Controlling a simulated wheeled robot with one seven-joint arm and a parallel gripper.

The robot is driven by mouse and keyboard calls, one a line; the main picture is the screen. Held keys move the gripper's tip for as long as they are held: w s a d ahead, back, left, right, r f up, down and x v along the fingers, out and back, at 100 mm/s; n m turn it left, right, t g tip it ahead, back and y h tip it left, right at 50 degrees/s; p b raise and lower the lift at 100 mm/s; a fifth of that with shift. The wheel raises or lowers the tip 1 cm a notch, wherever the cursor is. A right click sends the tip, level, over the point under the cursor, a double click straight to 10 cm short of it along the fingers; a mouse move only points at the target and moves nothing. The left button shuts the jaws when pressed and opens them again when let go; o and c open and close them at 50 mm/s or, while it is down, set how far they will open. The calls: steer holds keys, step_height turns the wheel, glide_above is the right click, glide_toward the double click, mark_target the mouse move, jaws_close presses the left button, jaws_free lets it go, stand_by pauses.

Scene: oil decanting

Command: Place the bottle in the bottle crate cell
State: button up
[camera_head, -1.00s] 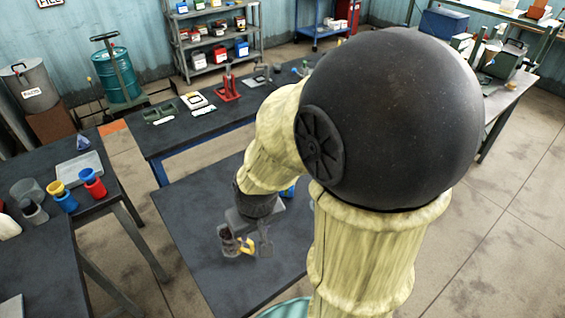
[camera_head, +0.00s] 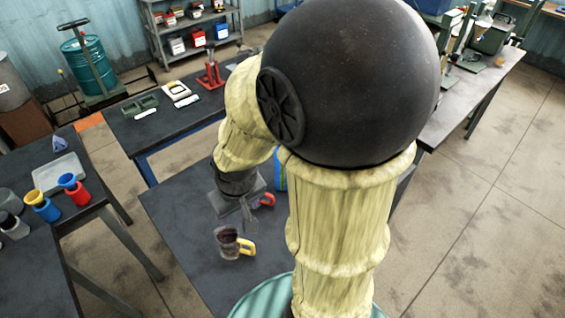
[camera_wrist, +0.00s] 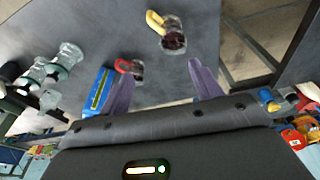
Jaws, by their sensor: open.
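My gripper (camera_head: 236,212) is open and empty above the dark table, its fingers also showing in the wrist view (camera_wrist: 163,88). A clear jug with a yellow handle and dark contents (camera_head: 228,244) stands just in front of it; it also shows beyond the fingers in the wrist view (camera_wrist: 172,38). A red-handled jug (camera_wrist: 136,70) is near the left finger in the wrist view, mostly hidden behind the gripper in the head view. Several clear glass vessels (camera_wrist: 70,55) with teal parts stand at the wrist view's left; I cannot tell if one is the bottle. I cannot make out a bottle crate.
A blue container with a yellow stripe (camera_wrist: 100,90) stands beside the red-handled jug. A left table holds a blue cup (camera_head: 43,206), a red cup (camera_head: 75,188) and a pale tray (camera_head: 60,172). A back table carries a red jack (camera_head: 211,75). The near table's left part is bare.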

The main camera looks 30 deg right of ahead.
steer(key=w+d+f+n+g+h+b, duration=0.5)
steer(key=w+d+f+n+h, duration=0.3)
steer(key=f+n, duration=0.15)
steer(key=w+r+n+t+h+b, duration=0.1)
steer(key=w+r+n+h+b, duration=0.1)
steer(key=w+r+n+h, duration=0.2)
steer(key=w+n+h, duration=0.3)
steer(key=w+h, duration=0.3)
steer(key=w, duration=0.1)
steer(key=shift+w+d+t+b, duration=0.15)
steer(key=shift+d+t+b, duration=0.15)
steer(key=shift+b, duration=0.1)
steer(key=shift+n, duration=0.25)
steer(key=d+p, duration=0.3)
steer(key=d, duration=0.9)
steer(key=shift+s+p, duration=0.35)
